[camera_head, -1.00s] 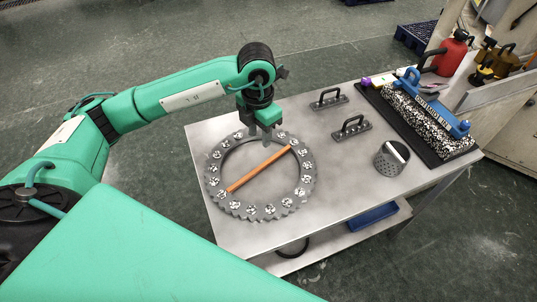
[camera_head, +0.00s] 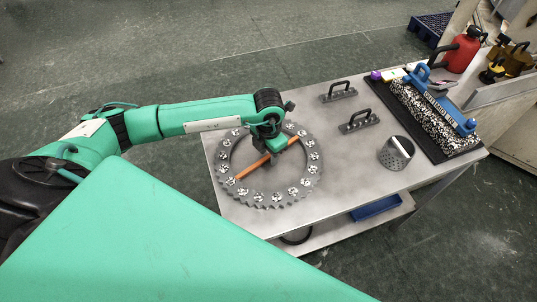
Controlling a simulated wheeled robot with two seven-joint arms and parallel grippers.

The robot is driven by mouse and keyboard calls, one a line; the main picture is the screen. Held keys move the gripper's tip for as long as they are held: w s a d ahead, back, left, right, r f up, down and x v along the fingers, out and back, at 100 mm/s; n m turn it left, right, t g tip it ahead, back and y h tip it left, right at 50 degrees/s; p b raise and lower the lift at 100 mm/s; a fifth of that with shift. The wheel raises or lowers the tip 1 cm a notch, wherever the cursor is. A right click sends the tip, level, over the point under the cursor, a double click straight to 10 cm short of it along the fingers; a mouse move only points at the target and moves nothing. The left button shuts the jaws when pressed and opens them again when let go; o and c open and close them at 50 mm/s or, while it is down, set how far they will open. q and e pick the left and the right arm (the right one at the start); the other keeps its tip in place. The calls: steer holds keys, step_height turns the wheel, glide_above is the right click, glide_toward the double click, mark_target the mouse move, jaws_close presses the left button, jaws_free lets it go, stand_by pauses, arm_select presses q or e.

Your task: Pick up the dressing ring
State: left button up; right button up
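The dressing ring (camera_head: 225,160) is a grey, flat ring with a toothed outer edge and several pale speckled inserts around its face. It lies flat on the left part of the metal table. An orange-brown bar (camera_head: 253,167) crosses its opening diagonally. My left gripper (camera_head: 282,147) points down over the ring's far right side, close to the upper end of the bar. My wrist hides part of the far rim and the fingertips, so I cannot tell whether they touch or grip anything. My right gripper is out of view.
The metal table (camera_head: 345,185) is bare between the ring and a perforated metal cylinder (camera_head: 395,153). Two black-handled blocks (camera_head: 338,91) (camera_head: 358,122) stand behind. At the right, a dark mat holds a speckled block (camera_head: 425,115) with blue fittings. A red can (camera_head: 461,52) stands beyond.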

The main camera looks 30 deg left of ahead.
arm_select(q)
steer(key=shift+f, duration=0.15)
steer(key=shift+c, duration=0.2)
jaws_close()
stand_by(1.1)
steer(key=shift+w, duration=0.15)
